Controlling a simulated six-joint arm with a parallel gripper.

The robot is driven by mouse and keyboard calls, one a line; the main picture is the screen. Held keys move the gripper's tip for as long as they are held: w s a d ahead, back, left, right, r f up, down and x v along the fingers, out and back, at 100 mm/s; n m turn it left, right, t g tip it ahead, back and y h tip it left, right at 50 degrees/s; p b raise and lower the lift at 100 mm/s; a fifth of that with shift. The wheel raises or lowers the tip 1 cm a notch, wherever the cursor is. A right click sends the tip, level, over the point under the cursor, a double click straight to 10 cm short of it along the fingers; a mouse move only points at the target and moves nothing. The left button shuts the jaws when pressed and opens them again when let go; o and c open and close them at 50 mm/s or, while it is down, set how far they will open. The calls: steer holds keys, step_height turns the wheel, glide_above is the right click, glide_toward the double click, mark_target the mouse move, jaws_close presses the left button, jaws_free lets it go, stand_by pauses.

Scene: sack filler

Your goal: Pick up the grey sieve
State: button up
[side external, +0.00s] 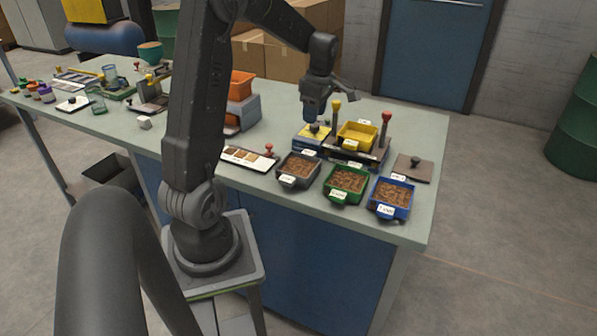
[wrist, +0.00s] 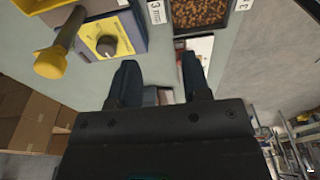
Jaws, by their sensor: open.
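The grey sieve (side external: 299,167) sits on the bench near its front edge, full of brown grains, with white labels. It is the leftmost of three similar sieves. My gripper (side external: 311,112) is above the bench, behind the grey sieve and apart from it. In the wrist view my gripper (wrist: 159,62) has its two dark fingers spread with nothing between them. A dark-rimmed tray of brown grains (wrist: 198,12), cut off by the top edge there, appears to be the grey sieve.
A green sieve (side external: 347,180) and a blue sieve (side external: 391,195) stand to its right. A yellow sieve (side external: 357,135) is on a stand with yellow- and red-knobbed levers behind. A dial box (wrist: 105,45) stands near my fingers. A white sample card (side external: 249,158) lies left.

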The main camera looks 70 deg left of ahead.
mark_target(308, 153)
steer(key=f, duration=0.9)
steer(key=s+a+f, duration=0.1)
steer(key=f, duration=0.3)
steer(key=shift+a+f, duration=0.1)
steer(key=shift+f, duration=0.25)
steer(key=shift+c, duration=0.3)
steer(key=c, duration=0.7)
steer(key=shift+r, duration=0.15)
